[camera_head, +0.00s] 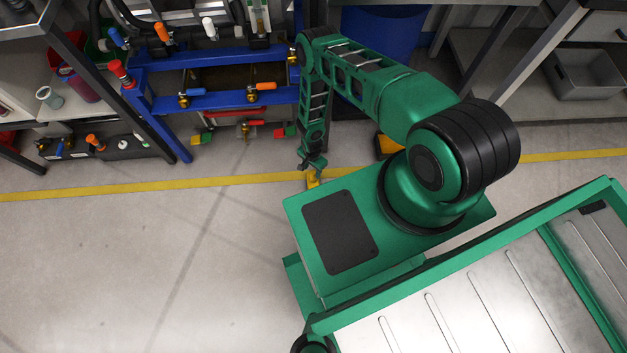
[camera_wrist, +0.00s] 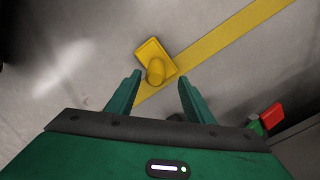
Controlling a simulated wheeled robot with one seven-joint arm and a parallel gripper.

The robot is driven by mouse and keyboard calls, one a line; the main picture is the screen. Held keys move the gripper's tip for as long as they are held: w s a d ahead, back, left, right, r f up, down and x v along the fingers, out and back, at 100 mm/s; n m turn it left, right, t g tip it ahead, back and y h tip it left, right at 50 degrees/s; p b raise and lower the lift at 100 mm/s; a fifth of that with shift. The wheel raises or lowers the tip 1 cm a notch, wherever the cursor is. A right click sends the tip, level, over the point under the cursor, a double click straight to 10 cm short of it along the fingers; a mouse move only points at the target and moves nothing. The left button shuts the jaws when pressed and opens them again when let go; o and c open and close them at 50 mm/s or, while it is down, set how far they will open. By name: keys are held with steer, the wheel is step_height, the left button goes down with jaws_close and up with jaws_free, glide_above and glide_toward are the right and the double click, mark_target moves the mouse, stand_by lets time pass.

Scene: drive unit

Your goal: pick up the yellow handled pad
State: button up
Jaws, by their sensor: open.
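The yellow handled pad (camera_wrist: 148,50) lies on the floor in the wrist view, a square plate with a round upright handle (camera_wrist: 156,71). It sits at the edge of the yellow floor stripe. My gripper (camera_wrist: 159,78) is open, its two green fingers apart. The handle shows between and just beyond the fingertips, and I cannot tell the height left between them. In the head view my gripper (camera_head: 313,165) points down near the floor. A bit of yellow, likely the pad (camera_head: 312,178), shows just below it, mostly hidden by my arm and base.
A blue frame with valves (camera_head: 215,101) stands at the back left. Red and green pieces (camera_head: 285,132) hang low near my arm, and a red one (camera_wrist: 272,115) shows at right in the wrist view. A blue bin (camera_head: 385,35) stands behind. The floor at left is clear.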

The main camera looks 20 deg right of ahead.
mark_target(314, 172)
steer(key=f, duration=0.3)
steer(key=shift+s+d+f, duration=0.25)
steer(key=shift+s, duration=0.05)
steer(key=shift+f, duration=0.6)
jaws_close()
